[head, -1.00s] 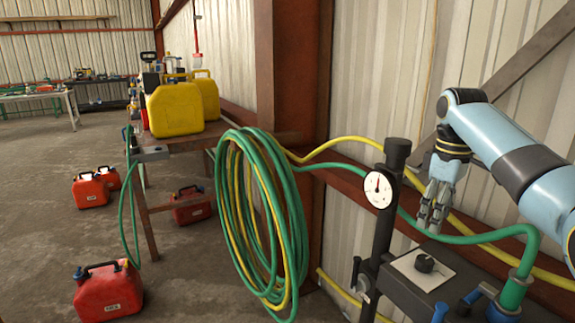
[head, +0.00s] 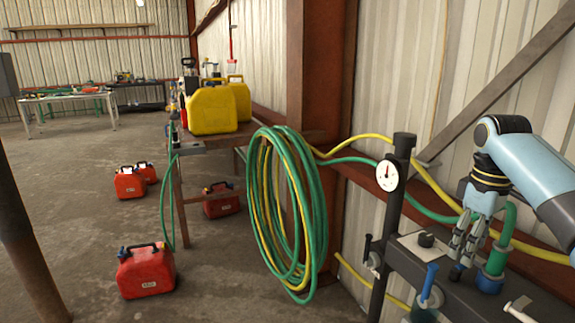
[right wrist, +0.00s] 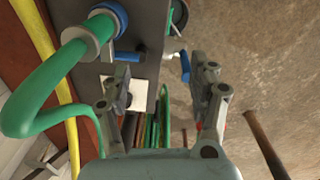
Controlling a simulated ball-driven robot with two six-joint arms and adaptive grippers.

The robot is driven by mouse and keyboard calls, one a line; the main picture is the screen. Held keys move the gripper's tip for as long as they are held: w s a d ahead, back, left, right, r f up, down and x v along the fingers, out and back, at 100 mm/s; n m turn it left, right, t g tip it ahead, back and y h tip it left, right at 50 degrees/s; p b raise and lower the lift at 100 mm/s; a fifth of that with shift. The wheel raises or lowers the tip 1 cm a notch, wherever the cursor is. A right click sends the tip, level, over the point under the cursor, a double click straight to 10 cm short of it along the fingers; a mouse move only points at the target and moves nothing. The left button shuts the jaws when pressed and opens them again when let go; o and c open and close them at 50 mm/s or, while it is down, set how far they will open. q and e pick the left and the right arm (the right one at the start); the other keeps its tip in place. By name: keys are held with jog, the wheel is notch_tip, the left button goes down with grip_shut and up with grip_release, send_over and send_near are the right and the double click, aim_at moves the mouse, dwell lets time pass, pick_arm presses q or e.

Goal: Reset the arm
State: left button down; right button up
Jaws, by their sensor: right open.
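My right arm (head: 545,175) comes in from the right in the head view. Its gripper (head: 462,262) points down over the dark bench by the wall, close to a green hose fitting (head: 497,258). In the right wrist view the gripper (right wrist: 165,95) has its two fingers spread, with nothing held between them. Whether the fingers touch anything on the bench is hard to tell. My left gripper does not show.
The dark bench (head: 405,262) carries a black knob on a white plate, blue-handled valves and a gauge (head: 387,176) on a post. A coiled hose (head: 285,215) hangs left of it. Red cans (head: 146,270) stand on the open concrete floor; yellow cans (head: 210,110) sit on a table.

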jog(key=s+a+f+m+t, duration=0.1)
jog(key=s+a+f, duration=0.1)
jog(key=s+f, duration=0.35)
jog(key=s+a+f+m+t, duration=0.1)
jog(key=s+a+f, duration=0.15)
jog(key=s, duration=0.65)
jog(key=s+a+r+m+t, duration=0.1)
jog(key=s+a+r+m, duration=0.15)
jog(key=s, duration=0.75)
jog(key=s+a+r+m+t, duration=0.1)
jog(key=s+r, duration=0.2)
jog(key=s, duration=0.7)
notch_tip(320, 180, down, 33)
jog(key=d+g+b, duration=0.2)
jog(key=b, duration=0.5)
pick_arm(q)
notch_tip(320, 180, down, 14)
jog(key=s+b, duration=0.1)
jog(key=b, duration=0.6)
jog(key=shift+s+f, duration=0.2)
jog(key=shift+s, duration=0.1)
pick_arm(e)
jog(key=s+f, duration=0.9)
jog(key=f, duration=0.3)
jog(key=s+d+f+g, duration=0.1)
jog(key=s+f, duration=0.9)
jog(key=f, duration=0.2)
jog(key=shift+s+d+f, duration=0.15)
jog(key=shift+s+f, duration=0.15)
jog(key=shift+m, duration=0.25)
